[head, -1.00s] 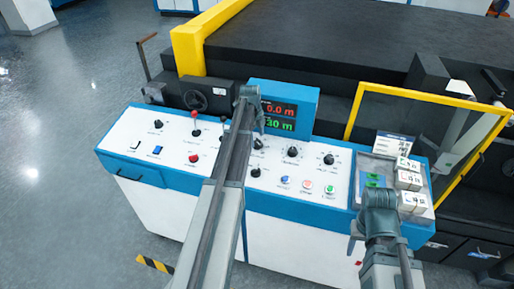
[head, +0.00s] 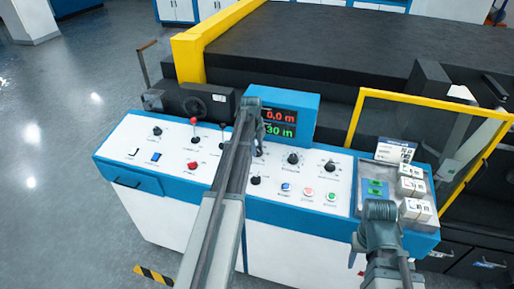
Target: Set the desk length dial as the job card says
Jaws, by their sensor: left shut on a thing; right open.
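The white control desk (head: 218,168) carries several black dials; their labels are too small to read. My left gripper (head: 260,146) points down at the desk's upper middle, shut on a black dial (head: 259,153) that it mostly hides. Other dials stand to its right (head: 293,159) and further right (head: 330,167). The display (head: 281,122) behind shows a red 0.0 m and a green figure ending in 30 m, its left part covered by my arm. A white printed card (head: 396,150) stands at the desk's right end, unreadable. My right gripper (head: 362,250) is open and empty near the front right edge, partly hidden by its wrist.
A grey tray (head: 369,205) with green items and several white boxes (head: 411,187) fills the right end. Red-knobbed levers (head: 193,122), a red button (head: 193,166) and coloured push buttons (head: 309,192) are near my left arm. A yellow guard frame (head: 435,98) rises behind right.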

